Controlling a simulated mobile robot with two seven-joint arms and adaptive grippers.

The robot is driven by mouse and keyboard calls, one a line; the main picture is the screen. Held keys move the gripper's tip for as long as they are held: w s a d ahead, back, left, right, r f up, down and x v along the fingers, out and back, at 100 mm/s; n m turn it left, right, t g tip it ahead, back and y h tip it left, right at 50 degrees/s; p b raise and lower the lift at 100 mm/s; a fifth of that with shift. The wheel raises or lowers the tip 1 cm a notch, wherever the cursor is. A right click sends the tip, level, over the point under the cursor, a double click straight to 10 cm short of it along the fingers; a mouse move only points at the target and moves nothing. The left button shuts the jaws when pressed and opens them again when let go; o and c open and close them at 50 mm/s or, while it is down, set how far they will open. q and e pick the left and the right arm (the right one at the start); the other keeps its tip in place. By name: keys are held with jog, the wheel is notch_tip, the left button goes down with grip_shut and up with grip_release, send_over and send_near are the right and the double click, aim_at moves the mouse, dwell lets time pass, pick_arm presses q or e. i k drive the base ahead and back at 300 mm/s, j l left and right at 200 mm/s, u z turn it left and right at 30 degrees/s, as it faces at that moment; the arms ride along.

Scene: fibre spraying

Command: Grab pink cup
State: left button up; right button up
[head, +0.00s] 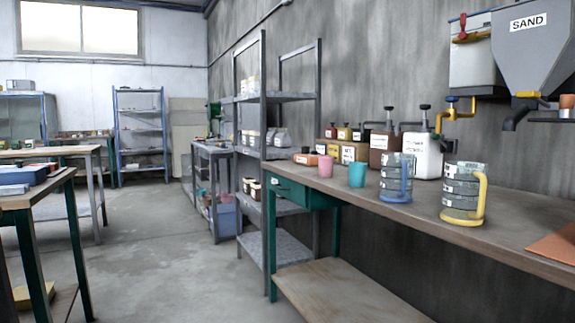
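The pink cup (326,166) stands upright on the long workbench (480,222) on the right, near its far left end. A teal cup (357,174) stands just to the right of it, with a small gap between them. Neither of my grippers shows in the head view.
A jug with a blue handle (393,178) and one with a yellow handle (460,192) stand on the workbench, right of the cups. Several bottles and containers line the wall behind. A metal shelf rack (264,185) stands left of the bench. The floor (150,245) between the tables is clear.

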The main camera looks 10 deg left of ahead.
aim_at(326, 164)
jog(key=i+l, duration=0.1)
jog(key=i, duration=0.3)
jog(key=i+l+u, duration=0.1)
jog(key=i, duration=0.25)
jog(key=i+l, duration=0.2)
jog(key=i, duration=0.15)
jog(key=j+z, duration=0.15)
jog(key=z, duration=0.65)
jog(key=j+z, duration=0.9)
jog(key=j, duration=0.15)
